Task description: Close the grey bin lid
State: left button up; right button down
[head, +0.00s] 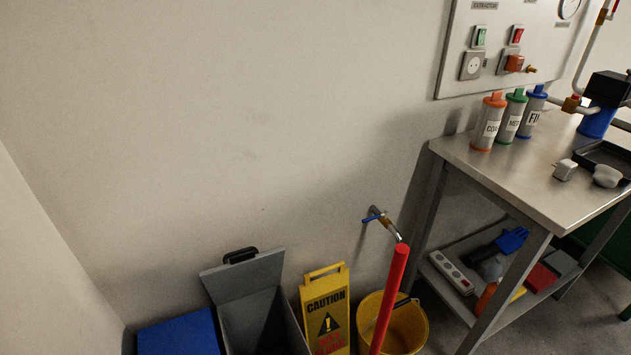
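The grey bin (289,322) stands against the wall at the bottom of the head view, and its lower part is cut off by the frame edge. Its grey lid (245,279) is open, raised at the back and leaning near the wall. A black handle (240,256) sits on the lid's top edge. The inside of the bin looks dark, and its contents cannot be made out. Neither of my grippers is in view.
A blue lid (180,335) is left of the grey bin. A yellow caution sign (326,312) stands close on its right, then a yellow bucket (408,325) with a red pole (390,298). A steel table (520,185) with bottles is farther right.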

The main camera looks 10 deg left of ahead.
aim_at(248, 271)
jog(key=u, duration=0.85)
jog(key=l+z, duration=0.1)
jog(key=k+l, duration=0.05)
